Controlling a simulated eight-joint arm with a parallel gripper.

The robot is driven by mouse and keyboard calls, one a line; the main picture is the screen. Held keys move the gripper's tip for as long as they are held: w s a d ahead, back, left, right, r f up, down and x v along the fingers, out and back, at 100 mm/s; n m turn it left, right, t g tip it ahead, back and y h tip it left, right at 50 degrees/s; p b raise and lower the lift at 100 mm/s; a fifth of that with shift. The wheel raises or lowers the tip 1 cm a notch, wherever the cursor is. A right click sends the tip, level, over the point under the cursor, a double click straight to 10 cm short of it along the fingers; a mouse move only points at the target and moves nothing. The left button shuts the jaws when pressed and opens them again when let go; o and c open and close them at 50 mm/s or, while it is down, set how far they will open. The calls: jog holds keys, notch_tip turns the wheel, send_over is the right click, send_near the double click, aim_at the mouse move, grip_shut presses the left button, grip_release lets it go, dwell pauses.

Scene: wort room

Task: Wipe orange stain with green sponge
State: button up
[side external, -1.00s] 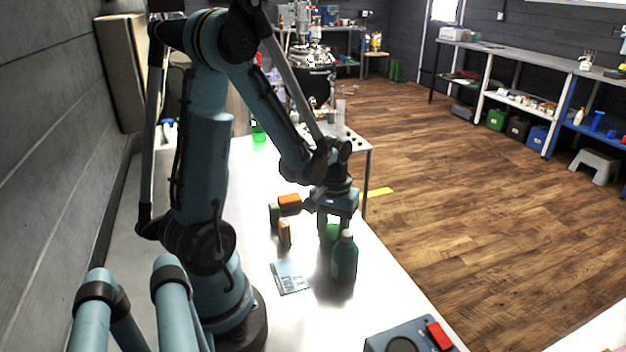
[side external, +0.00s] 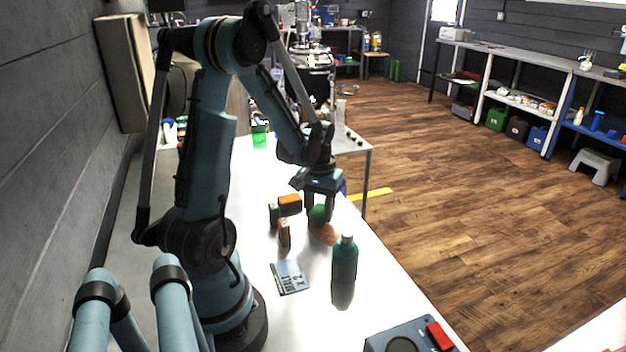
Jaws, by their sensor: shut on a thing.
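My gripper (side external: 317,212) points down over the white table and is shut on the green sponge (side external: 317,213), which shows between its fingers. The orange stain (side external: 325,235) is a faint patch on the table, just in front of the sponge on the camera's side. The picture is too small to tell whether the sponge touches the table or overlaps the stain's far edge.
A dark green bottle (side external: 344,258) stands upright close to the stain. An orange block (side external: 289,203), a green item (side external: 274,214) and a small brown-orange item (side external: 284,233) stand to the left. A blue-grey booklet (side external: 290,277) lies nearer. A box with a red switch (side external: 440,336) is at the front right.

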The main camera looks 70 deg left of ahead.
aim_at(324, 236)
jog(key=d, duration=0.3)
jog(key=shift+d, duration=0.2)
jog(key=shift+d+f, duration=0.15)
jog(key=shift+d, duration=0.2)
jog(key=shift+d+r, duration=0.2)
jog(key=shift+d, duration=1.15)
jog(key=shift+d+r, duration=0.15)
jog(key=shift+d, duration=1.2)
jog(key=shift+d+f, duration=0.2)
jog(key=shift+d, duration=0.15)
jog(key=shift+s+r, duration=0.1)
jog(key=shift+s, duration=0.55)
jog(key=shift+w+a+f, duration=0.1)
jog(key=shift+a+f, duration=0.1)
jog(key=shift+a, duration=1.4)
jog(key=shift+a+r, duration=0.1)
jog(key=shift+a, duration=3.7)
jog(key=shift+d, duration=3.2)
jog(key=shift+d+r, duration=0.15)
jog(key=shift+d, duration=2.1)
notch_tip(324, 236, up, 8)
